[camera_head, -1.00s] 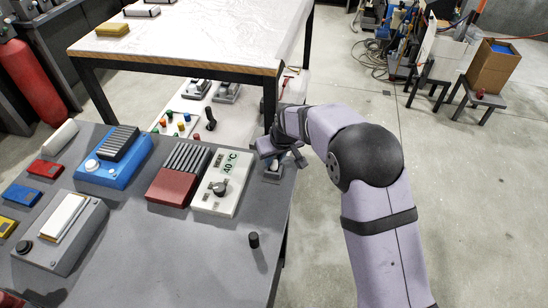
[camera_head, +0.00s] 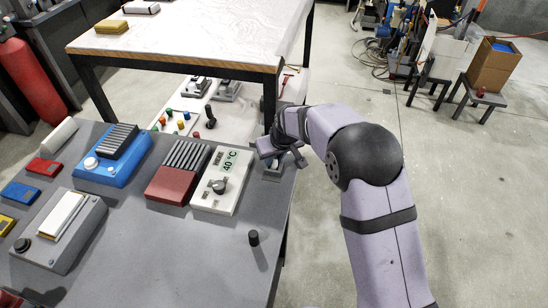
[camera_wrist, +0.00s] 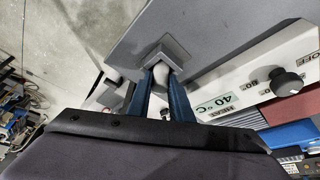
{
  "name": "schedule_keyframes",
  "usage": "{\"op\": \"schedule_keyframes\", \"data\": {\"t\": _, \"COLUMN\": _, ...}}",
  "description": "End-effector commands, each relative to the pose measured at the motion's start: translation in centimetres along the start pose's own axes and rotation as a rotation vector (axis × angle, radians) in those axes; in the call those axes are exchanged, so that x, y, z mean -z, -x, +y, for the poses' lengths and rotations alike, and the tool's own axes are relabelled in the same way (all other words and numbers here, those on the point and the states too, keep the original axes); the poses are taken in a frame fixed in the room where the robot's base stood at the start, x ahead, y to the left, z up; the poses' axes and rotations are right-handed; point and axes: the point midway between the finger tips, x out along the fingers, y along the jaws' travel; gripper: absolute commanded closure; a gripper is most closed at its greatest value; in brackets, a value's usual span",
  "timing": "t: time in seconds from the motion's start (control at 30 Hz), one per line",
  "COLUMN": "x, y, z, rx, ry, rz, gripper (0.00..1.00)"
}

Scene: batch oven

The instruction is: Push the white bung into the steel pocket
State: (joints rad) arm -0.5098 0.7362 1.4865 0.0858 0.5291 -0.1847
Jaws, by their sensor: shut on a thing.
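My gripper (camera_wrist: 163,88) shows in the wrist view as two blue fingers shut on the white bung (camera_wrist: 160,71). The bung's rounded pale body sits between the fingertips, against the near side of the steel pocket (camera_wrist: 170,50), a grey square block. I cannot tell whether its tip is inside the opening, because the fingers and bung cover that side. In the head view my gripper (camera_head: 277,158) is at the right edge of the grey bench, just over the pocket (camera_head: 272,174), which it partly hides. The bung cannot be made out there.
A white 40 °C controller (camera_head: 222,182) with a black knob stands just left of the pocket, with a red finned block (camera_head: 179,172) beyond it. A small black cylinder (camera_head: 254,239) stands nearer on the bench.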

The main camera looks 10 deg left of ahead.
Motion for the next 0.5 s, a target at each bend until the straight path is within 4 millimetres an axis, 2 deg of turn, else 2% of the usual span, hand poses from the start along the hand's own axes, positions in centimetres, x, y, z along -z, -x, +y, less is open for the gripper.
{"op": "schedule_keyframes", "data": {"t": 0.37, "x": -0.24, "y": -0.48, "z": -0.01, "rx": 0.000, "ry": 0.000, "rz": -0.002, "gripper": 1.00}}
{"op": "schedule_keyframes", "data": {"t": 0.4, "x": -0.25, "y": -0.47, "z": -0.01, "rx": 0.000, "ry": 0.000, "rz": -0.002, "gripper": 0.76}}
{"op": "schedule_keyframes", "data": {"t": 0.47, "x": -0.28, "y": -0.48, "z": -0.02, "rx": 0.000, "ry": 0.000, "rz": -0.003, "gripper": 0.62}}
{"op": "schedule_keyframes", "data": {"t": 0.5, "x": -0.31, "y": -0.50, "z": -0.03, "rx": 0.001, "ry": 0.000, "rz": -0.003, "gripper": 0.59}}
